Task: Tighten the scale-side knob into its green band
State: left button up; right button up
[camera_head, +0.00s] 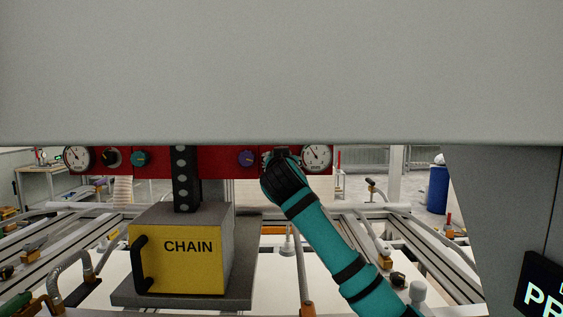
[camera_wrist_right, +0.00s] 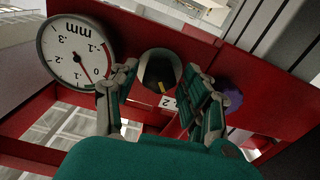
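A black knob (camera_wrist_right: 160,68) with a yellow mark and a pale round collar sits on the red panel in the right wrist view. The fingers of my right gripper (camera_wrist_right: 160,78) are spread on either side of it, with small gaps; contact cannot be told. A white round gauge (camera_wrist_right: 70,48) marked mm is beside it, its red needle pointing to the lower right, near a small green stretch at the rim. In the head view my right gripper (camera_head: 280,158) covers the knob, just left of the right gauge (camera_head: 317,157). My left gripper is out of view.
A purple knob (camera_head: 247,158) is close left of my right gripper. A teal knob (camera_head: 140,158), a black knob (camera_head: 112,157) and another gauge (camera_head: 77,158) sit on the panel's left. A yellow CHAIN box (camera_head: 180,258) hangs below; a grey beam (camera_head: 280,75) fills the upper view.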

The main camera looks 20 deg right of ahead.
jog(key=v, duration=1.2)
